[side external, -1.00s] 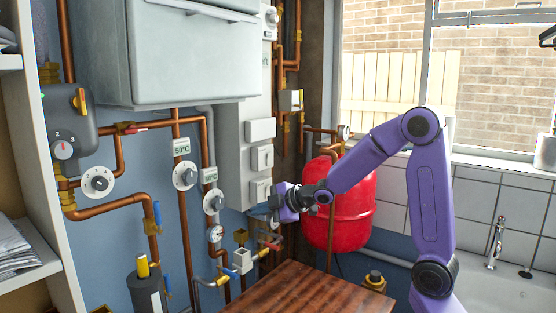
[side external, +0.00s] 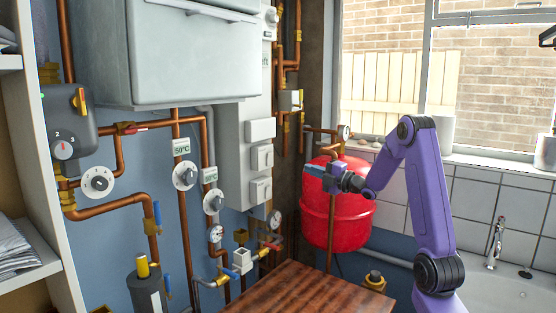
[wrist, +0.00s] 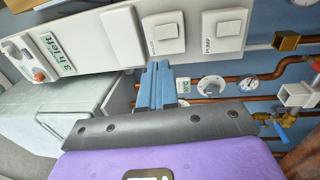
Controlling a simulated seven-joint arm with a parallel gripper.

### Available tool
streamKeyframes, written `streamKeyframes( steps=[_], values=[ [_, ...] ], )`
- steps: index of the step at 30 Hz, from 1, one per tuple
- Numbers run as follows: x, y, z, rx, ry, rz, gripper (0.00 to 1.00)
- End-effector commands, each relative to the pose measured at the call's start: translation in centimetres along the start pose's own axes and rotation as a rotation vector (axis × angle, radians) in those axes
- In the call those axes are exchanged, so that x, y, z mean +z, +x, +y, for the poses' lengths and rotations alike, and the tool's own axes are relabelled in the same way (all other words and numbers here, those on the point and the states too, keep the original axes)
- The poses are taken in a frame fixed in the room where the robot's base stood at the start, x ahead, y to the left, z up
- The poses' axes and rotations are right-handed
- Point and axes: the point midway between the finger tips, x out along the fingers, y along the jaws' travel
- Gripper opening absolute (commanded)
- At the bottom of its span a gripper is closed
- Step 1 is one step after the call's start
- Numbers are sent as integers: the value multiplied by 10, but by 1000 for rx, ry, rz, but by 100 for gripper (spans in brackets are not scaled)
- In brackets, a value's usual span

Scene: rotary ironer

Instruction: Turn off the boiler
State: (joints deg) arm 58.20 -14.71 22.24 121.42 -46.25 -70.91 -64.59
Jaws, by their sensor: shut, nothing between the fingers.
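The boiler is probably the large pale grey box (side external: 195,55) on the wall at upper left. Beside it is a grey panel (side external: 230,165) with a plain plate (side external: 261,129), a middle rocker switch (side external: 262,157) and a lower switch (side external: 261,190). In the wrist view the lower switch (wrist: 222,27) reads "PUMP"; the label by the middle switch (wrist: 164,33) is too small to read surely. My gripper (side external: 312,170) is shut and empty, right of the panel and in front of the red tank. Its blue fingers (wrist: 157,80) point toward the middle switch, apart from it.
The red tank (side external: 325,222) stands behind my gripper. Copper pipes, dials (side external: 185,175) and valves (side external: 243,262) cover the wall at left. A wooden top (side external: 310,292) lies below. In the wrist view, a red knob (wrist: 38,76) and green display (wrist: 58,54) sit at the panel's far end.

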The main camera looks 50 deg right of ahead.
Motion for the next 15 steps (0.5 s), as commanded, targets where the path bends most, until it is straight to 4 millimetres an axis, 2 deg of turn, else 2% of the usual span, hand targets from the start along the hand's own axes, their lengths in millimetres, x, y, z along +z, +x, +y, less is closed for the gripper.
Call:
streamKeyframes(
  steps=[8,11,15],
  values=[
    [-1,3,0,-1,1,1,0],
    [-1,11,-1,-2,2,2,0],
    [-2,32,-1,-1,1,4,0]
  ],
)
